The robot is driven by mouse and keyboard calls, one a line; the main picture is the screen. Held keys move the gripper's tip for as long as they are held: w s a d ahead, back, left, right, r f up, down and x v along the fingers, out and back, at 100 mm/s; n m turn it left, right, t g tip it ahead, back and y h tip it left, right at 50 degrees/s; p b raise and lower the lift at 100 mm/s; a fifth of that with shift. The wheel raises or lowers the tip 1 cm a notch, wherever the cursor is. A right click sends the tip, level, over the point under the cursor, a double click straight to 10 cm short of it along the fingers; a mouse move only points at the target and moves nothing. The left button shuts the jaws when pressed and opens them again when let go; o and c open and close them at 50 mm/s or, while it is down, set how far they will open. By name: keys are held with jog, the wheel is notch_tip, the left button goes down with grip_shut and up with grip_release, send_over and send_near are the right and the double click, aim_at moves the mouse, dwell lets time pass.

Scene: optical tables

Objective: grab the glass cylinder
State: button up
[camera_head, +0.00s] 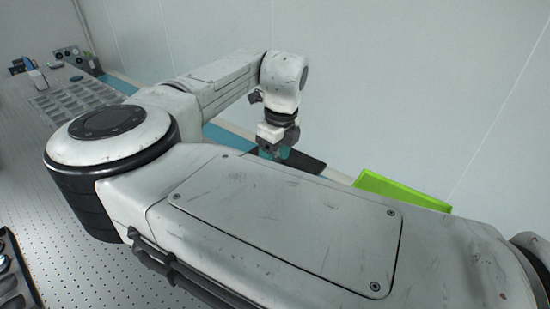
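My gripper (273,153) shows small near the middle of the view, at the end of my arm and pointing down. A small teal patch shows at its tip; I cannot tell whether it is part of the gripper or a glass piece. The fingers are too small and too hidden to tell open from shut. I cannot make out a glass cylinder for certain. My large white arm link covers much of the table below and right of the gripper.
A perforated optical table (95,265) fills the left. A compartment tray (42,103) and small devices (68,53) stand at its back. A dark tray (22,268) sits lower left. Near the wall are a dark flat item (308,164) and a bright green panel (405,190).

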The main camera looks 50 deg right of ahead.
jog(key=shift+f, duration=0.1)
jog(key=shift+c, duration=0.2)
jog(key=c, duration=1.1)
jog(key=shift+c, duration=0.2)
